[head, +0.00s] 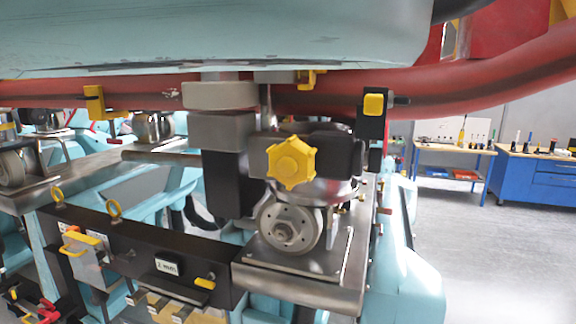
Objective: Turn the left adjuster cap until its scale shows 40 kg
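A yellow star-shaped knob (291,163) faces me in the middle of the head view, on a dark housing above a metal wheel (290,226). I cannot tell whether it is the left adjuster cap, and I can read no kg scale. A grey and black block (222,132) stands just left of it, under a round grey piece (220,95). My gripper cannot be made out in this view.
A red rail tube (470,88) crosses above, under a large teal body (220,30). A black bar (130,250) at lower left carries yellow rings, yellow handles and a "2 mm" label (168,267). Blue workbenches (535,175) stand at right, with clear grey floor before them.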

